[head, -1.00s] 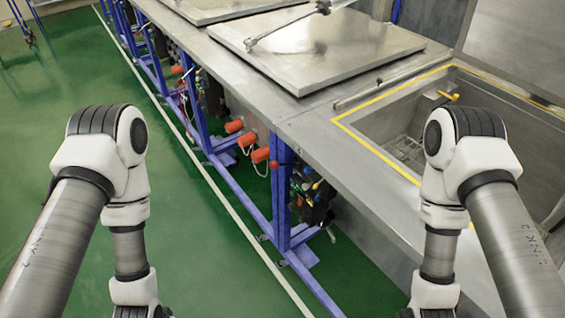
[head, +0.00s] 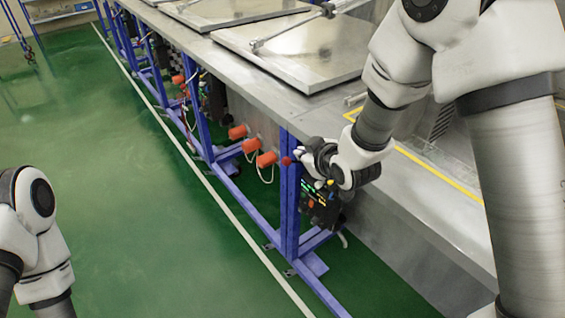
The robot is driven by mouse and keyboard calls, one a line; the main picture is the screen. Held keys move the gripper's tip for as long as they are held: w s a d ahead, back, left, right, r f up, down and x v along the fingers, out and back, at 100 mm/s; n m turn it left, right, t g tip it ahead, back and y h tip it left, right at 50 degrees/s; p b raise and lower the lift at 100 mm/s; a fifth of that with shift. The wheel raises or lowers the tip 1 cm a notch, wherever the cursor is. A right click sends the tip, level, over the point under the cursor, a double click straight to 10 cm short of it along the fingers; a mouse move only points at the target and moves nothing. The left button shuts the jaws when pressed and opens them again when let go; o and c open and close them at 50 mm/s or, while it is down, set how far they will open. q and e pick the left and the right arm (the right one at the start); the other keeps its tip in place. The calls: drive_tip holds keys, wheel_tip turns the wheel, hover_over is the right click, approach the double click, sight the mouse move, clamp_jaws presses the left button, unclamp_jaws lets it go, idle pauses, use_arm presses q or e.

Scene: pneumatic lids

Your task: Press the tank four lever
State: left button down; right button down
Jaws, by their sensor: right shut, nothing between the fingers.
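My right arm reaches in from the right, and my right gripper (head: 308,160) is shut and empty. It is beside the blue post at the tank's front edge, just above a dark valve block (head: 320,205) with small coloured fittings. A small red knob (head: 286,161) shows right at the fingertips, perhaps the lever's end; I cannot tell if they touch. The rest of any lever is hidden behind the gripper. No label shows which tank is number four. My left arm is at the lower left, and its gripper is out of view.
Orange cylinders (head: 266,159) sit left of the blue post (head: 290,205). A steel lid (head: 290,50) lies shut on the counter. A yellow-taped edge (head: 440,175) borders an open tank, partly hidden by my right arm. The green floor (head: 130,220) at left is clear.

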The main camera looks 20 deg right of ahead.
drive_tip(key=p, duration=0.2)
hover_over(289, 158)
drive_tip(key=s+a, duration=0.2)
drive_tip(key=s, duration=0.2)
wheel_tip(289, 158, down, 5)
drive_tip(key=f, duration=0.1)
drive_tip(key=w+d+f, duration=0.1)
drive_tip(key=f, duration=0.2)
drive_tip(key=shift+w+d+f+p, duration=0.1)
drive_tip(key=shift+w+d+p, duration=0.05)
drive_tip(key=shift+w+p, duration=0.25)
drive_tip(key=shift+s, duration=0.1)
